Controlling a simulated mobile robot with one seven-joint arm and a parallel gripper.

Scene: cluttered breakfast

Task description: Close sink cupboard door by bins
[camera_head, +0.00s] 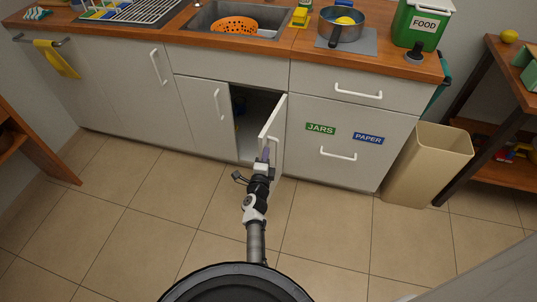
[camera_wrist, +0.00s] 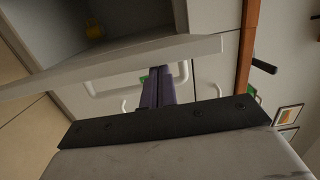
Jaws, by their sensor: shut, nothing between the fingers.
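The sink cupboard door (camera_head: 271,126) stands open, hinged at its right side, with its free edge toward me. Its white handle (camera_head: 278,150) is on the outer, right-hand face. In the wrist view the door (camera_wrist: 120,62) crosses the upper part, with its handle (camera_wrist: 181,78) below it. My gripper (camera_head: 265,155) is shut and empty, at the door's free edge in the head view. Its purple fingers (camera_wrist: 159,88) reach up to the door in the wrist view. I cannot tell whether they touch it. The bin (camera_head: 428,162) is beige and stands right of the drawers.
The left cupboard door (camera_head: 205,108) is shut. The tiled floor (camera_head: 150,200) is clear. A shelf unit (camera_head: 505,127) stands far right.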

